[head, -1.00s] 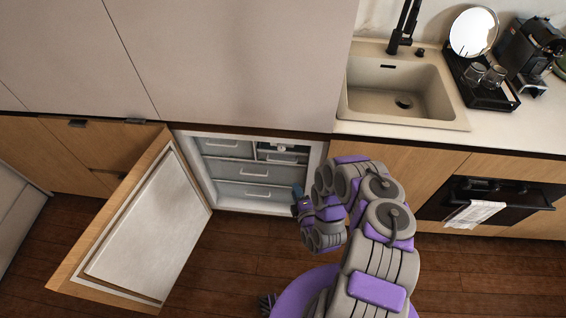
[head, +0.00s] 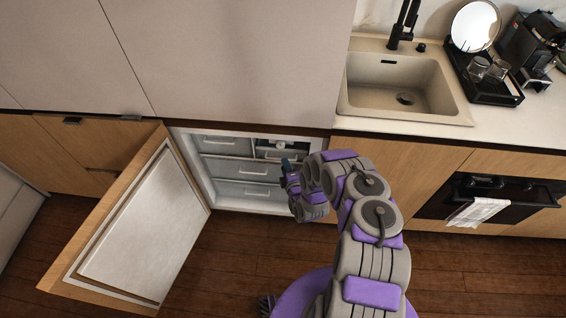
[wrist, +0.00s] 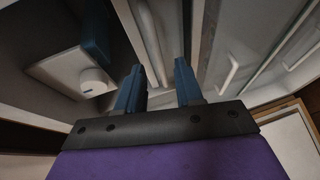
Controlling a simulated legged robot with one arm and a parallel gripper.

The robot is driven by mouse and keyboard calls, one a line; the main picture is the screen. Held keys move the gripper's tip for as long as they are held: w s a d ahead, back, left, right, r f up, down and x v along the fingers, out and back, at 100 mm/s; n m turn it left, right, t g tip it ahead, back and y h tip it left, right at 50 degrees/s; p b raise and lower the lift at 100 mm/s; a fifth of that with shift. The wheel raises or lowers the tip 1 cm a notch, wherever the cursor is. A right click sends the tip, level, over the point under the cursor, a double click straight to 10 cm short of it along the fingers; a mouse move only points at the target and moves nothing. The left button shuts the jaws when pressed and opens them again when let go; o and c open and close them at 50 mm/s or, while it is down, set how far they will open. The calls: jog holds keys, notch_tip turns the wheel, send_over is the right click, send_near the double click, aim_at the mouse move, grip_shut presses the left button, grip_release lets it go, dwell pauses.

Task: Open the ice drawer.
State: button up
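The fridge-freezer compartment (head: 208,178) stands open and holds several pale drawers with bar handles. The small upper-right drawer (head: 268,154), under a round knob, is probably the ice drawer; it looks shut. In the wrist view its likely handle (wrist: 147,30) runs just beyond the fingers. My gripper (head: 287,166) is in front of the compartment's right side, just below this small drawer. The wrist view shows its two blue fingers (wrist: 160,75) apart, with nothing between them. I cannot tell whether they touch the handle.
The wood-edged compartment door (head: 140,235) is swung wide open to the left. A round knob (wrist: 92,83) sits beside the small drawer. A larger drawer's handle (wrist: 232,65) is to the right in the wrist view. The counter with the sink (head: 400,85) is at upper right.

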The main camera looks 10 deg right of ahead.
jog(key=w, duration=0.3)
jog(key=shift+w+a+f, duration=0.25)
jog(key=shift+w+f, duration=0.1)
jog(key=shift+w, duration=0.05)
jog(key=shift+c, duration=0.3)
jog(key=shift+a, duration=0.25)
jog(key=c, duration=0.6)
grip_shut()
jog(key=shift+s+d+f+b, duration=0.1)
jog(key=shift+d+f+b, duration=0.1)
jog(key=shift+b, duration=0.1)
